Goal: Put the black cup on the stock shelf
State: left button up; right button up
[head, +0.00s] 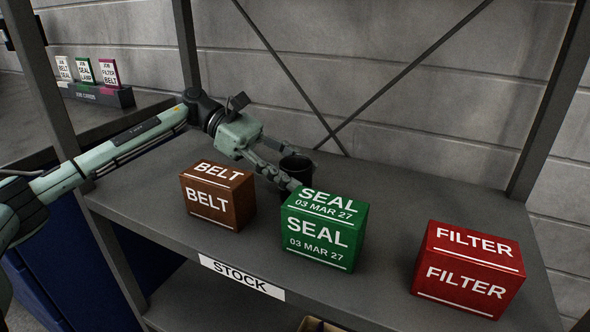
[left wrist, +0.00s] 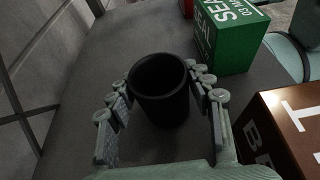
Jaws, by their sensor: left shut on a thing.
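The black cup (head: 298,168) stands upright at the stock shelf (head: 160,222), behind the green SEAL box. My left gripper (head: 288,166) reaches in from the left and is shut on the cup, one finger on each side. In the left wrist view the cup (left wrist: 160,100) sits between the two fingers (left wrist: 160,90), its open rim facing the camera. Its base is close to the shelf surface; I cannot tell whether it touches. The SEAL box hides its lower part in the head view. My right gripper is not in view.
On the shelf stand a brown BELT box (head: 215,195), the green SEAL box (head: 322,232) and a red FILTER box (head: 468,268). A STOCK label (head: 242,277) marks the front edge. A card holder (head: 98,95) stands on the surface at left. The back right of the shelf is clear.

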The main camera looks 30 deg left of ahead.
pick_arm(q)
jog(key=o, duration=0.9)
jog(key=shift+f, duration=0.1)
jog(key=o, duration=0.5)
jog(key=shift+c, duration=0.2)
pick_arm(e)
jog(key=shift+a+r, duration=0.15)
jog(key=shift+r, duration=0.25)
pick_arm(q)
jog(key=shift+v, duration=1.05)
jog(key=b+v, duration=0.1)
jog(key=v, duration=0.9)
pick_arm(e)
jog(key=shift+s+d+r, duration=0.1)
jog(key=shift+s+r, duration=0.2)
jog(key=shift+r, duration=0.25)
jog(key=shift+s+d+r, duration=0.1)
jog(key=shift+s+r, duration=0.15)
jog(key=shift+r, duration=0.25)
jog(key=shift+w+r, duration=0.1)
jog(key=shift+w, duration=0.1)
